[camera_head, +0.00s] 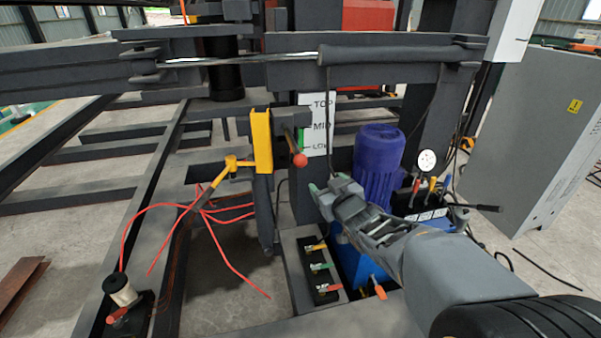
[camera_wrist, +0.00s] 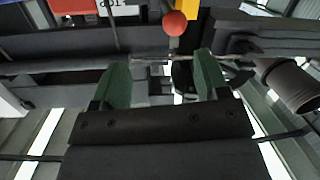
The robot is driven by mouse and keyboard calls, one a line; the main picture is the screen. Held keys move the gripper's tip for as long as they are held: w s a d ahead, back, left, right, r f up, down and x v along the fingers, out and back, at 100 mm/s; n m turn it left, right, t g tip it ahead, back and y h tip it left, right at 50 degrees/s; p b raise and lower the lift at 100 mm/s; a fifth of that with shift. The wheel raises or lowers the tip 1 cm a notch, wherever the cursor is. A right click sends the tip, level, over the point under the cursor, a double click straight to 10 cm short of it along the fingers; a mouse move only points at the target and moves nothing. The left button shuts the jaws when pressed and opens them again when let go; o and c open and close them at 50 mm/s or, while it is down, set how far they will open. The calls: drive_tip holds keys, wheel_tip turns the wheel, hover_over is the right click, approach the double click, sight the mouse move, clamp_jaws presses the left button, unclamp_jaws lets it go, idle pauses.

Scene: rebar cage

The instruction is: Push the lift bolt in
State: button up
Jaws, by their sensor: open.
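A red ball knob (camera_head: 299,160) sits on the end of a short dark rod (camera_head: 290,141) beside the yellow upright bracket (camera_head: 262,140). It looks like the lift bolt's handle, but I cannot tell for sure. The knob also shows at the top of the wrist view (camera_wrist: 174,23). My gripper (camera_head: 325,184) is below and to the right of the knob, apart from it. In the wrist view my gripper (camera_wrist: 163,76) has its two green fingers wide apart with nothing held between them. How far the bolt sticks out is not clear.
A white TOP/MID/LOW plate (camera_head: 319,125) stands behind the knob. A blue motor (camera_head: 378,165) and a pressure gauge (camera_head: 427,162) are close beside my arm. Small coloured-handled valves (camera_head: 320,268) are below. Red cords (camera_head: 215,213) hang at the left.

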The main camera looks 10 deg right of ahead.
drive_tip(key=n+t+y, duration=0.1)
drive_tip(key=y, duration=0.1)
approach(297, 150)
drive_tip(key=w, duration=0.1)
drive_tip(key=w+a, duration=0.1)
drive_tip(key=w, duration=0.1)
drive_tip(key=w+a+f, duration=0.1)
drive_tip(key=w, duration=0.1)
drive_tip(key=shift+w+b, duration=0.25)
drive_tip(key=shift+b, duration=0.15)
drive_tip(key=shift+c, duration=0.4)
drive_tip(key=c, duration=1.2)
drive_tip(key=w, duration=0.4)
drive_tip(key=shift+w, duration=0.35)
drive_tip(key=shift+r, duration=0.1)
